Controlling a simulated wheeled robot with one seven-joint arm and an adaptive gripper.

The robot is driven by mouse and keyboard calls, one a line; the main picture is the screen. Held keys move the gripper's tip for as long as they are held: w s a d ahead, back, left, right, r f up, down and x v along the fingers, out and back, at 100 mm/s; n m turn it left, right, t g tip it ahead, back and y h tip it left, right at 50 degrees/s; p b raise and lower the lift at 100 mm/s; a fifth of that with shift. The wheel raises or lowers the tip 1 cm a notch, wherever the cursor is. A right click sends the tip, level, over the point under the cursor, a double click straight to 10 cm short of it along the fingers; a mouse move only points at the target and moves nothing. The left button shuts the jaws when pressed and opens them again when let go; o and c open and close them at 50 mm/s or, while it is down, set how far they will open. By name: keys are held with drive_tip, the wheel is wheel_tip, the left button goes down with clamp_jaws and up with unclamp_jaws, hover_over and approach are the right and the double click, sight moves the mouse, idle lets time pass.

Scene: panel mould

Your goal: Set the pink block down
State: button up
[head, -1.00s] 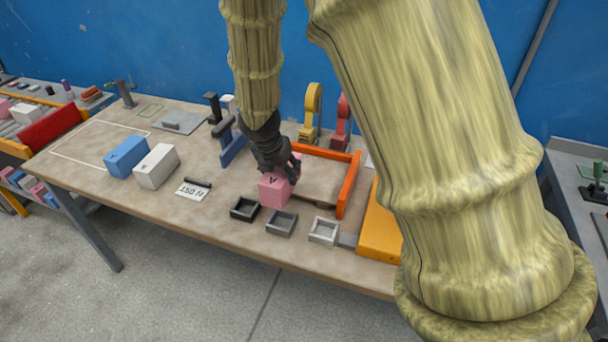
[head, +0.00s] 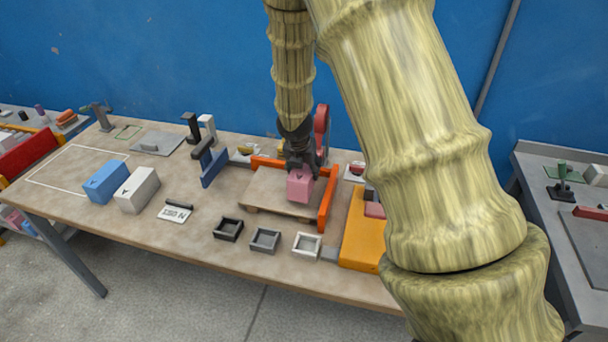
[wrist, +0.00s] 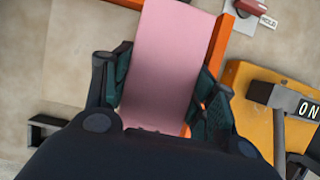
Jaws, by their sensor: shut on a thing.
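The pink block (head: 300,187) is held in my gripper (head: 300,170), over the wooden board (head: 262,190) inside the orange frame (head: 326,206), near its back right corner. In the wrist view the pink block (wrist: 165,65) fills the space between the two dark fingers of my gripper (wrist: 160,95), which are shut on its sides. I cannot tell whether the block touches the board or hangs just above it. The block hides part of the orange frame in the wrist view.
Black (head: 228,229), grey (head: 265,240) and white (head: 307,246) square trays line the front. A yellow-orange plate (head: 361,240) lies right of the frame. A red clamp (head: 322,125) stands behind. Blue (head: 106,182) and white (head: 137,190) blocks sit at left.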

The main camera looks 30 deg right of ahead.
drive_tip(key=shift+d+f+p, duration=0.15)
drive_tip(key=shift+f+p, duration=0.15)
drive_tip(key=shift+f, duration=1.4)
drive_tip(key=shift+f, duration=0.1)
drive_tip(key=o, duration=1.5)
drive_tip(key=shift+b+v, duration=0.3)
drive_tip(key=shift+v, duration=5.8)
drive_tip(key=shift+s, duration=0.1)
